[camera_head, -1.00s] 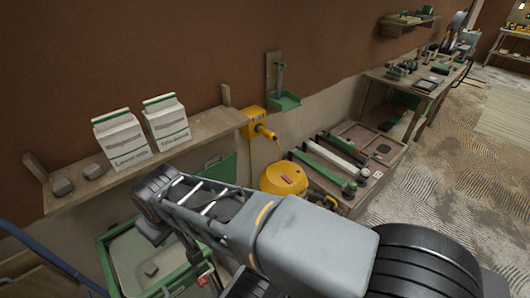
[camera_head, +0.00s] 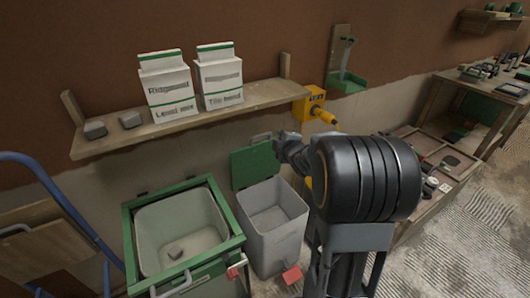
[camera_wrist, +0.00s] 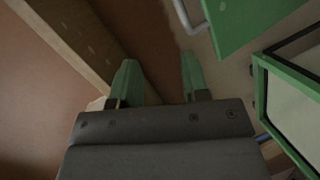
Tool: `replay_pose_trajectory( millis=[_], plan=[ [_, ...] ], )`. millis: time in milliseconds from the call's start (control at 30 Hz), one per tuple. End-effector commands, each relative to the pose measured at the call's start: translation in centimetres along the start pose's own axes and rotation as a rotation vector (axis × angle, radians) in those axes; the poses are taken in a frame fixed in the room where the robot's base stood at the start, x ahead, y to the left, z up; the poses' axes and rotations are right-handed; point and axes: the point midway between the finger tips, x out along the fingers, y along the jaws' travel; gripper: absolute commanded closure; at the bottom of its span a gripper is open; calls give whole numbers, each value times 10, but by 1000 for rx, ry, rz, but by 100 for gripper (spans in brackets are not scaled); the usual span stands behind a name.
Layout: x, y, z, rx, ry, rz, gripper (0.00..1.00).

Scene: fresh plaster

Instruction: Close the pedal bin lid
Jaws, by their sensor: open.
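The pedal bin (camera_head: 290,224) is a grey open-topped box on the floor with a red pedal (camera_head: 292,275) at its front. Its green lid (camera_head: 254,166) stands raised at the back, so the bin is open. My gripper shows in the wrist view (camera_wrist: 158,78), with two green fingers spread apart and nothing between them. In the head view my wrist is beside the lid's upper right edge; the fingertips are hard to make out there. A green panel (camera_wrist: 245,18), apparently the lid, is at upper right in the wrist view, apart from the fingers.
A green-rimmed tub (camera_head: 128,232) stands left of the bin. Above is a wooden shelf (camera_head: 100,143) with two cartons (camera_head: 168,88) and grey lumps. A yellow wall unit (camera_head: 312,104) is right of the shelf. A blue-framed trolley (camera_head: 62,200) is at left.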

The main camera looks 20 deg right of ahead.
Motion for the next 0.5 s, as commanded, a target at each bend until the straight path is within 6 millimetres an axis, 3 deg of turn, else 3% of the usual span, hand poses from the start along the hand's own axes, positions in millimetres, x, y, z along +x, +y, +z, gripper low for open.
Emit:
replay_pose_trajectory(
  millis=[33, 200, 500],
  plan=[
    [14, -24, 15, -57, 38, 30, 58],
    [31, -46, 31, -215, 159, 131, 58],
    [53, -52, 31, -295, 229, 192, 58]
  ],
)
